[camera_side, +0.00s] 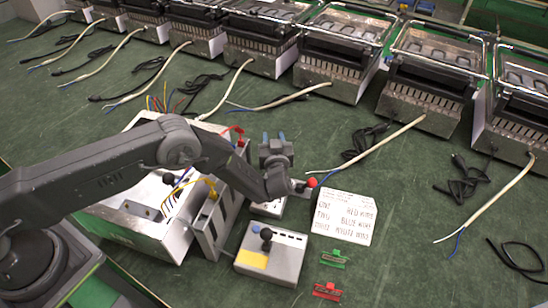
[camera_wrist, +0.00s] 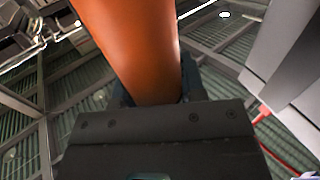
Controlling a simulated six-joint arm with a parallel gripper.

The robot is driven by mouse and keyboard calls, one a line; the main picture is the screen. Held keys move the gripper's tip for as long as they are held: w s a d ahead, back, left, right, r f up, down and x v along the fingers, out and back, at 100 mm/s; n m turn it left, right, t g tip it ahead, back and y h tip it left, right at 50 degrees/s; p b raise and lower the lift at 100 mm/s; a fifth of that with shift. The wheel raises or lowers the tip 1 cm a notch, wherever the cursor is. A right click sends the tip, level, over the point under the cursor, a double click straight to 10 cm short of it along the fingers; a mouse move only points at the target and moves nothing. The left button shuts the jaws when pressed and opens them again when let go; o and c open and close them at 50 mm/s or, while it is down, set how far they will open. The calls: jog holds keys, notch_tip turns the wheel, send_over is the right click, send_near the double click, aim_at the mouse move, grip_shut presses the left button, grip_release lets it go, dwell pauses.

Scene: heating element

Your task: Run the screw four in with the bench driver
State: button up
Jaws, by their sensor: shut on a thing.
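My gripper (camera_side: 274,139) is raised beside the open white-and-grey unit (camera_side: 128,228), its blue fingertips pointing upward in the side view. In the wrist view a thick orange cylinder (camera_wrist: 137,48) runs from the top edge down to the fingers, and my gripper is shut on it. It may be the bench driver's handle; its tip does not show, and I cannot make it out in the side view. The unit has a slotted grey panel, with red and yellow wires near it. I cannot pick out screw four.
A control box (camera_side: 270,255) with a black knob and a lettered white card (camera_side: 344,217) lie right of the unit. A red ball (camera_side: 310,182) is near the card. A green clip (camera_side: 333,259) and red clip (camera_side: 327,291) lie in front. Several metal appliances with cables line the back.

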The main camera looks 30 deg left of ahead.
grip_shut()
jog(key=shift+r, duration=0.2)
notch_tip(320, 180, up, 26)
jog(key=s+a+n+g+y, duration=0.3)
jog(key=a+n+g, duration=0.15)
jog(key=a, duration=0.75)
jog(key=s+a+n+g+y, duration=0.2)
jog(key=a+n+g+y, duration=0.3)
jog(key=a, duration=0.6)
jog(key=s+a+n+g+h, duration=0.2)
jog(key=s+a+n+g, duration=0.4)
jog(key=s+a+g, duration=0.8)
jog(key=shift+w+a+f+t, duration=0.25)
jog(key=shift+f+t, duration=0.1)
jog(key=shift+f, duration=0.4)
jog(key=shift+w+a+f+t, duration=0.2)
jog(key=shift+a+f+t, duration=0.15)
jog(key=shift+f, duration=0.4)
jog(key=shift+w+a+f+t, duration=0.2)
jog(key=shift+f+t, duration=0.15)
jog(key=shift+f, duration=0.4)
